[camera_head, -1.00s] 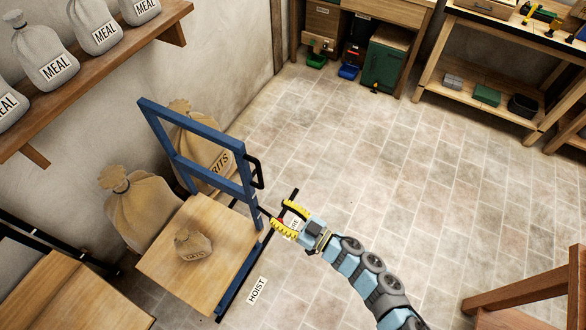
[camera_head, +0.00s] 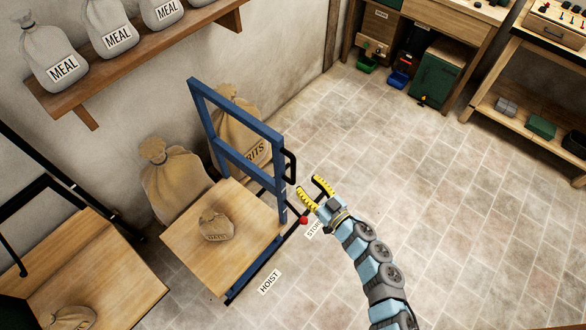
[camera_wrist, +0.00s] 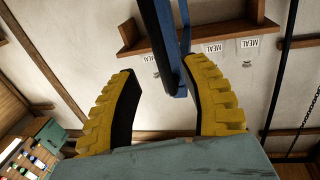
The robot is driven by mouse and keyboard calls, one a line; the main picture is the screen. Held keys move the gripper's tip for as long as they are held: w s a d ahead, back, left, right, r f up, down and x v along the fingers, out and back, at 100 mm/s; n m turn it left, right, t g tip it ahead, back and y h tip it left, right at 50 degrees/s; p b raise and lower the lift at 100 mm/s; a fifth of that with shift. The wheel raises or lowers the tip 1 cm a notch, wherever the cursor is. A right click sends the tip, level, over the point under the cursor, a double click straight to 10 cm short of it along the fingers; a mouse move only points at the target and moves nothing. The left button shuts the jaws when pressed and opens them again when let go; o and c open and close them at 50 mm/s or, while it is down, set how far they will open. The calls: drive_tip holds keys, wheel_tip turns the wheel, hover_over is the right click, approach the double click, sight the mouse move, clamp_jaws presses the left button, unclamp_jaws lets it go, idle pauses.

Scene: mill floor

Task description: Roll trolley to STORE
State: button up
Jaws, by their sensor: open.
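The trolley is a wooden platform (camera_head: 190,240) with an upright blue frame (camera_head: 240,115) and a black handle (camera_head: 290,166) on the frame's right side. A small sack (camera_head: 215,226) lies on it. The STORE label (camera_head: 314,229) is on the floor right of the trolley, partly hidden by my arm; the HOIST label (camera_head: 270,282) is nearer. My gripper (camera_head: 315,191), with yellow fingers, is open and empty just right of the handle, apart from it in the head view. In the wrist view, the blue frame (camera_wrist: 160,45) shows beyond and between the spread fingers (camera_wrist: 165,100).
Another wooden platform (camera_head: 120,275) is lower left. Floor to the right is clear.

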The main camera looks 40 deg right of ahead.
sight(293, 170)
drive_tip(key=shift+w+d+p, duration=0.15)
drive_tip(key=shift+w, duration=1.75)
drive_tip(key=shift+w+d+p, duration=0.1)
drive_tip(key=shift+w+p, duration=0.05)
drive_tip(key=shift+w, duration=1.7)
clamp_jaws()
